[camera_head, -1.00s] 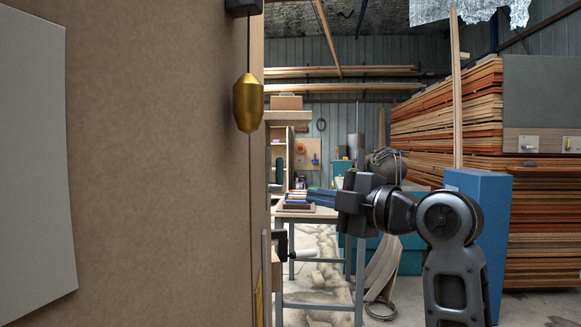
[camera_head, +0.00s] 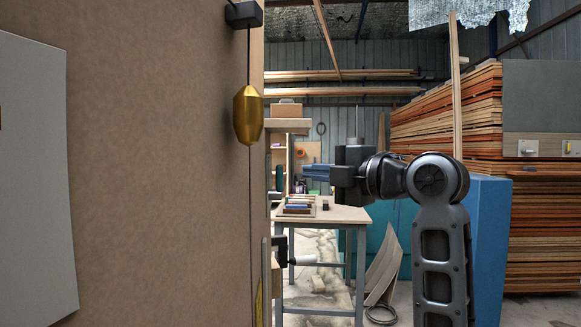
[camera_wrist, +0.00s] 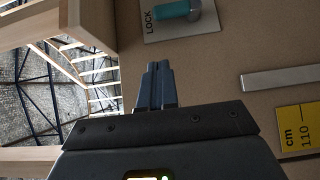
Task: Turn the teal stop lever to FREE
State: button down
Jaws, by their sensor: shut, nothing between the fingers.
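The teal stop lever (camera_wrist: 175,9) shows at the top edge of the wrist view, partly cut off by the frame. It sits with a grey metal pivot on a pale plate (camera_wrist: 207,27) beside the printed word LOCK. No FREE mark is in view. My gripper (camera_wrist: 156,68) is shut and empty, its fingertips below the lever in the wrist picture and apart from it. In the head view my gripper (camera_head: 306,171) points left toward the brown panel's edge. The lever cannot be seen in the head view.
A large brown panel (camera_head: 160,160) fills the left of the head view, with a brass weight (camera_head: 248,115) hanging at its edge. A bar (camera_wrist: 280,78) and a yellow cm scale (camera_wrist: 298,130) are on the board. A work table (camera_head: 340,214) and a blue cabinet (camera_head: 488,250) stand behind.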

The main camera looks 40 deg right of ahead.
jog(key=p, duration=0.1)
send_near(277, 167)
jog(key=w+a, duration=0.3)
jog(key=shift+w+d+p, duration=0.65)
jog(key=shift+w+d, duration=0.75)
jog(key=shift+d, duration=0.15)
